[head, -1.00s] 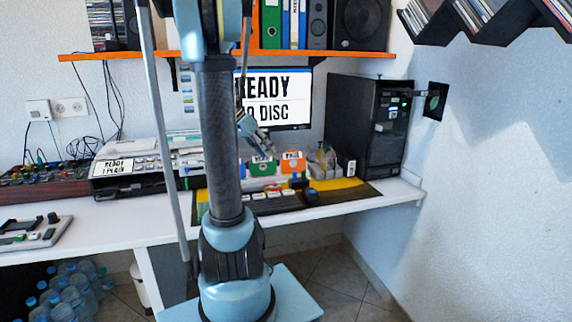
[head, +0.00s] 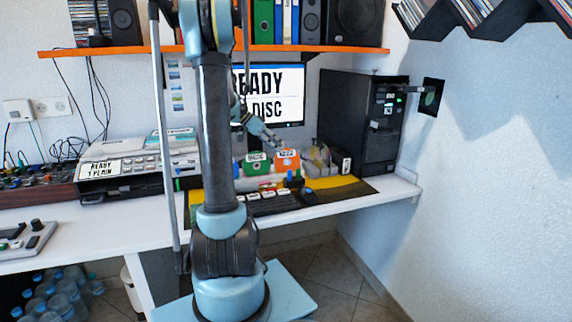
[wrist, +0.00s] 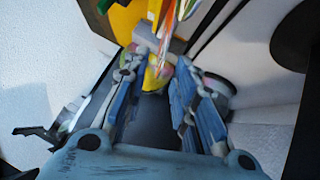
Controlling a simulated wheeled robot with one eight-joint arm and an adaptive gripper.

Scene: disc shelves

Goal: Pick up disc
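A round greenish disc-like shape (head: 430,98) shows on a black square plate (head: 438,84) at the right side of the computer tower. It is small, and I cannot tell whether it is a loose disc. My gripper (head: 278,143) is in front of the monitor's lower right corner, above the desk, well left of that plate. In the wrist view my gripper (wrist: 162,62) has its blue fingers apart, with nothing clearly held between them. A dark rounded shape (wrist: 297,35) shows at the right of the wrist view; I cannot tell what it is.
The black computer tower (head: 358,120) stands on the white desk (head: 110,228). The monitor (head: 280,92) reads "READY" and "DISC". Green and orange boxes (head: 287,160) and a keyboard (head: 272,204) are below my gripper. The orange shelf (head: 345,48) crosses above; zigzag disc shelves (head: 470,20) hang upper right.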

